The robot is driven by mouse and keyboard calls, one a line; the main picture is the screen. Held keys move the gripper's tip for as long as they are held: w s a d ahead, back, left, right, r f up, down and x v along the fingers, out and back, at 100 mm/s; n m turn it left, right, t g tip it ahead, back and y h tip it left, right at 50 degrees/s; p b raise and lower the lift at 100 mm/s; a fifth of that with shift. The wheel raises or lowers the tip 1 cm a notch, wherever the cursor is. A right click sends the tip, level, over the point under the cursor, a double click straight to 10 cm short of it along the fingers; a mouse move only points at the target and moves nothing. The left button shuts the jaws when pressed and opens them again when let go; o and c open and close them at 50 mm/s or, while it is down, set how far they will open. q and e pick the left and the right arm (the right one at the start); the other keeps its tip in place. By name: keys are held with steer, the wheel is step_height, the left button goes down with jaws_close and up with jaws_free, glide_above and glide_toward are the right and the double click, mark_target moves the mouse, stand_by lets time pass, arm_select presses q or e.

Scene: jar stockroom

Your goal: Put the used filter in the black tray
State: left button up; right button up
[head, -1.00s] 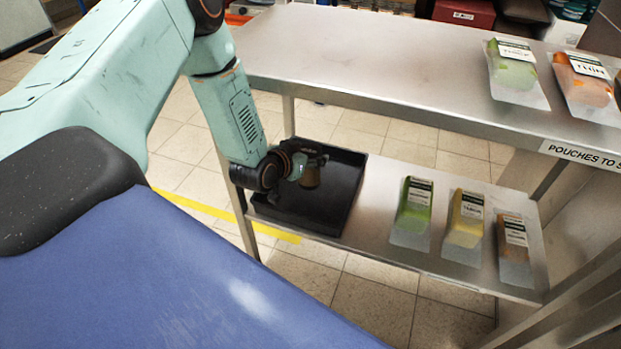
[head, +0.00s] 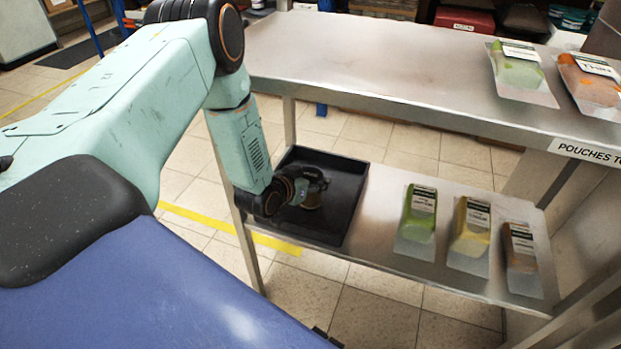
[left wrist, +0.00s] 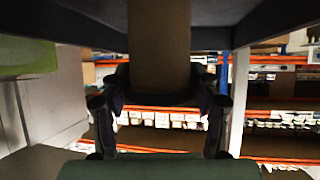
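The used filter (head: 314,199) is a small brownish cylinder, partly hidden by my gripper in the head view. In the left wrist view the filter (left wrist: 158,42) is a plain brown column between the fingers. My left gripper (head: 305,190) is low inside the black tray (head: 345,205) and is shut on the filter. Its fingers (left wrist: 160,92) show on both sides of the filter in the left wrist view. The black tray sits at the left end of the lower shelf. I cannot tell whether the filter touches the tray floor. My right gripper is not in view.
The lower steel shelf (head: 375,225) also holds a green pouch (head: 418,215), a yellow pouch (head: 471,230) and a brown pouch (head: 520,255), right of the tray. The upper shelf (head: 400,65) overhangs behind, with pouches at its right end. A shelf leg (head: 245,240) stands left of the tray.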

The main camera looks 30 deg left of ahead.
arm_select(q)
steer(key=o, duration=0.3)
steer(key=shift+r, duration=0.1)
steer(key=shift+r, duration=0.2)
steer(key=p+v, duration=0.5)
steer(key=v, duration=0.7)
steer(key=shift+p, duration=0.35)
